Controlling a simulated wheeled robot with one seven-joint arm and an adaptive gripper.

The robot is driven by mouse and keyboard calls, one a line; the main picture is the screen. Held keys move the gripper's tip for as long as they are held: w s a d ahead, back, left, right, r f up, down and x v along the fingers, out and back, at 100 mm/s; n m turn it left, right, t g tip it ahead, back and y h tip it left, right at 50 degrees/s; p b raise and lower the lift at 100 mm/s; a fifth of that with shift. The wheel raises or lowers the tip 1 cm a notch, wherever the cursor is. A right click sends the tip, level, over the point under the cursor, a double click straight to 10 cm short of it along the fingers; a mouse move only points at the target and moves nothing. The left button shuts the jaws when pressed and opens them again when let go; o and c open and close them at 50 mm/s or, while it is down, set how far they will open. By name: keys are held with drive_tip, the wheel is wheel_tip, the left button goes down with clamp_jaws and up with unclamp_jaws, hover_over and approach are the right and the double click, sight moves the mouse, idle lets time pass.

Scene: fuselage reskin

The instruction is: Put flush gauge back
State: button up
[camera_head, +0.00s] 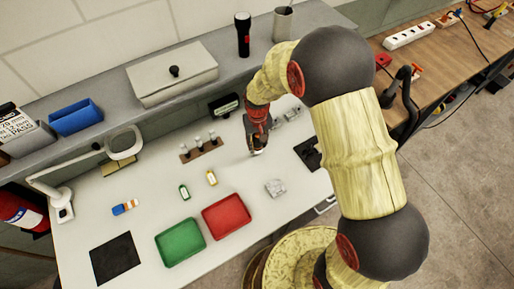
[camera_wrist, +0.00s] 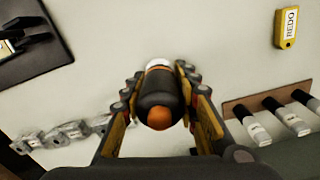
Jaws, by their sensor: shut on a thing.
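My gripper (camera_head: 257,149) is low over the white bench, right of the wooden rack. In the wrist view my gripper (camera_wrist: 158,105) is shut on a dark cylinder (camera_wrist: 157,92) with an orange near end and a white far end. It appears to be the flush gauge. In the head view the held cylinder is mostly hidden by the gripper, with a pale tip (camera_head: 257,152) showing close to the bench. I cannot tell whether it touches. A dark pad (camera_head: 308,153) lies to the right; in the wrist view the pad (camera_wrist: 50,58) has black pieces on it.
The wooden rack (camera_head: 187,157) holds several small bottles. Metal blocks (camera_head: 291,114) lie behind right. Bare bench surrounds my gripper.

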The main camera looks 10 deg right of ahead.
sight(257, 148)
drive_tip(key=shift+w+a+f+b, duration=0.15)
drive_tip(key=shift+f+b, duration=0.3)
drive_tip(key=shift+f, duration=1.25)
drive_tip(key=shift+f, duration=0.2)
drive_tip(key=o, duration=1)
drive_tip(key=shift+o, duration=0.6)
